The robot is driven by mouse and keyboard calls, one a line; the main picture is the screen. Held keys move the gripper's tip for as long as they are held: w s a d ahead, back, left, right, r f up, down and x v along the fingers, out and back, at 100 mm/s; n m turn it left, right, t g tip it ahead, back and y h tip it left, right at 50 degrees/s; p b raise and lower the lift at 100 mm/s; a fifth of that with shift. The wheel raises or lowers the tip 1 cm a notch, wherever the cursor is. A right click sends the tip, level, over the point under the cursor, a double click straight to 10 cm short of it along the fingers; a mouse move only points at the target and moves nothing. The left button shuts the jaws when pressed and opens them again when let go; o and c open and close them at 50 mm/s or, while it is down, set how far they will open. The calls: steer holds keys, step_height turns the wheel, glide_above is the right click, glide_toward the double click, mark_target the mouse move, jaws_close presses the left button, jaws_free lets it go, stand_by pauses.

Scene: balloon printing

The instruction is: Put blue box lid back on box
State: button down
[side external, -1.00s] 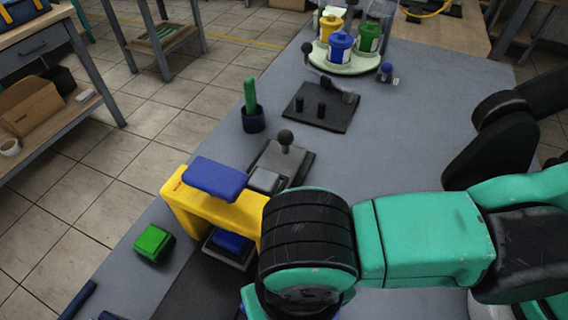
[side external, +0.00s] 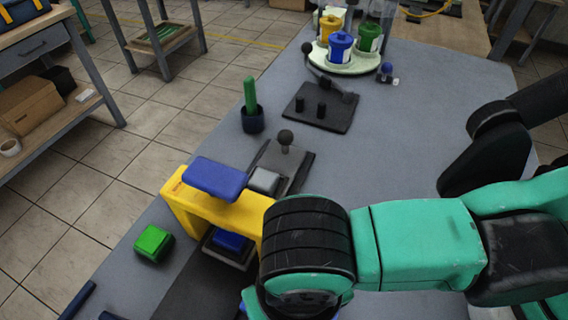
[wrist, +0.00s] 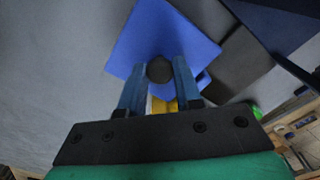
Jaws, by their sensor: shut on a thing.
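In the wrist view my gripper (wrist: 159,68) is shut on the round dark knob of the blue box lid (wrist: 150,38). The lid is a flat blue square, seen from above. A small bit of yellow and white shows between the fingers below the knob; I cannot tell what it is. In the side view my arm hides the gripper and most of what is under it. A bit of blue (side external: 243,307) shows at the arm's lower left edge; I cannot tell whether it is lid or box.
A yellow stand (side external: 207,212) with a blue top pad (side external: 215,179) is left of my arm. A green block (side external: 154,243) lies farther left. Behind are a lever device (side external: 284,160), a dark cup with a green stick (side external: 252,119), and a turntable (side external: 342,64) with coloured pots.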

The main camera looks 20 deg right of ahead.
steer(key=shift+f, duration=0.1)
steer(key=c, duration=0.5)
jaws_free()
step_height(320, 180, up, 5)
steer(key=shift+r, duration=0.15)
steer(key=w+d+r+t+y, duration=0.2)
steer(key=w+d+t, duration=0.1)
steer(key=w+d, duration=0.85)
steer(key=w+d+t, duration=0.1)
steer(key=d, duration=0.4)
steer(key=w+d+t+h, duration=0.1)
steer(key=d, duration=0.5)
steer(key=d+t+h, duration=0.1)
steer(key=d+t, duration=0.1)
steer(key=d, duration=0.4)
steer(key=shift+w, duration=0.4)
